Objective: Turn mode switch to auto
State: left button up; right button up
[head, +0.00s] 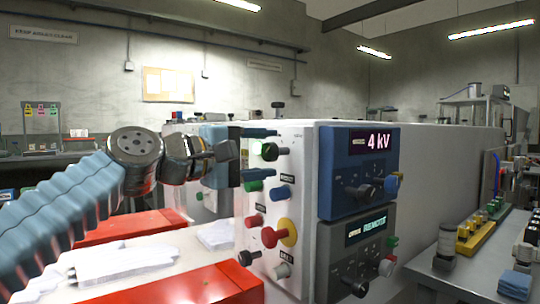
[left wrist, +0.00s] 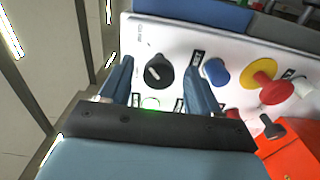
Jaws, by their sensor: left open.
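A round black rotary knob with a white pointer mark (left wrist: 158,72) sits on the white side panel of the cabinet in the left wrist view. The mark points diagonally toward the upper left. I cannot read its label. My left gripper (left wrist: 157,70) is open, with one blue finger on each side of the knob. Gaps show between the knob and both fingers. In the head view, the left gripper (head: 261,153) reaches the upper part of the panel, and the knob is not clear there. My right gripper is not in view.
A blue knob (left wrist: 215,72) and a red mushroom button on a yellow base (head: 285,233) sit lower on the panel. Red (head: 253,222) and grey (head: 282,270) controls are close by. The cabinet front has a "4 kV" display (head: 378,141) and a "REMOTE" display (head: 373,226).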

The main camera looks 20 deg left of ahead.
pick_arm(q)
jog(key=b+v, duration=0.1)
jog(key=v, duration=1)
jog(key=shift+s+a, duration=0.25)
jog(key=shift+s, duration=0.05)
